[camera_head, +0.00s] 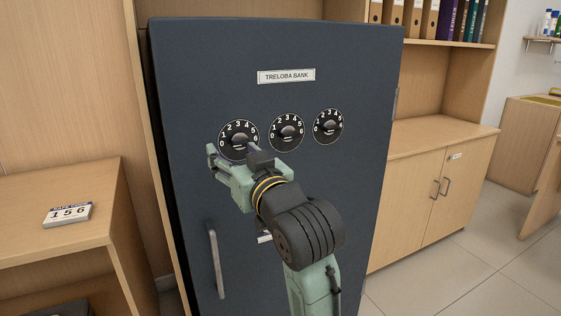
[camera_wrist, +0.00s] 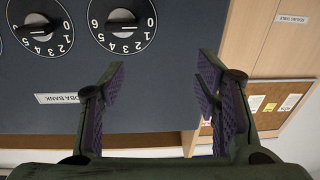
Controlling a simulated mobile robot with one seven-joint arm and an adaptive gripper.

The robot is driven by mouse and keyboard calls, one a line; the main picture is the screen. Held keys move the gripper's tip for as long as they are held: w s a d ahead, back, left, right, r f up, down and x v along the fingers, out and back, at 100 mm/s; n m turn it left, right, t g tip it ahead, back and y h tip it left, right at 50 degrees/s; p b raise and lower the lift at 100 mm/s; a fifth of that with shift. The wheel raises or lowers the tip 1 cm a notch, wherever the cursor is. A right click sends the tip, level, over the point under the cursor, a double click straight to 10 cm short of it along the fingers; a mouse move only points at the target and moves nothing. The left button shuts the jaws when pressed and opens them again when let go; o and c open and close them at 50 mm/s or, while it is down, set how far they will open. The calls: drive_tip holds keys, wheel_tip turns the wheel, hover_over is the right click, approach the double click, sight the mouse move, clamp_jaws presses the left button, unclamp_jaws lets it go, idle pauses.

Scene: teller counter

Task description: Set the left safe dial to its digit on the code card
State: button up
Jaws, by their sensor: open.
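The left safe dial (camera_head: 239,136) is black with white digits 0 to 6 around its upper rim and a dark knob. My gripper (camera_head: 232,153) is in front of the safe door, overlapping the dial's lower edge in the head view. In the upside-down wrist view, the same dial (camera_wrist: 122,26) lies at the top, beyond my spread, empty fingers (camera_wrist: 160,78). Nothing is between the fingers and they look apart from the dial. Its exact setting is unclear.
The middle dial (camera_head: 287,132) and right dial (camera_head: 328,126) are on the same dark blue door (camera_head: 350,75), under a bank label (camera_head: 286,76). A vertical handle (camera_head: 216,260) stands out lower left. Wooden cabinets (camera_head: 430,180) flank the safe.

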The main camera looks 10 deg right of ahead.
drive_tip(key=h, duration=0.2)
approach(242, 145)
drive_tip(key=shift+m, duration=0.4)
drive_tip(key=p+x, duration=0.1)
drive_tip(key=x, duration=0.8)
drive_tip(key=shift+w, duration=0.3)
drive_tip(key=shift+c, duration=0.2)
drive_tip(key=c, duration=1.1)
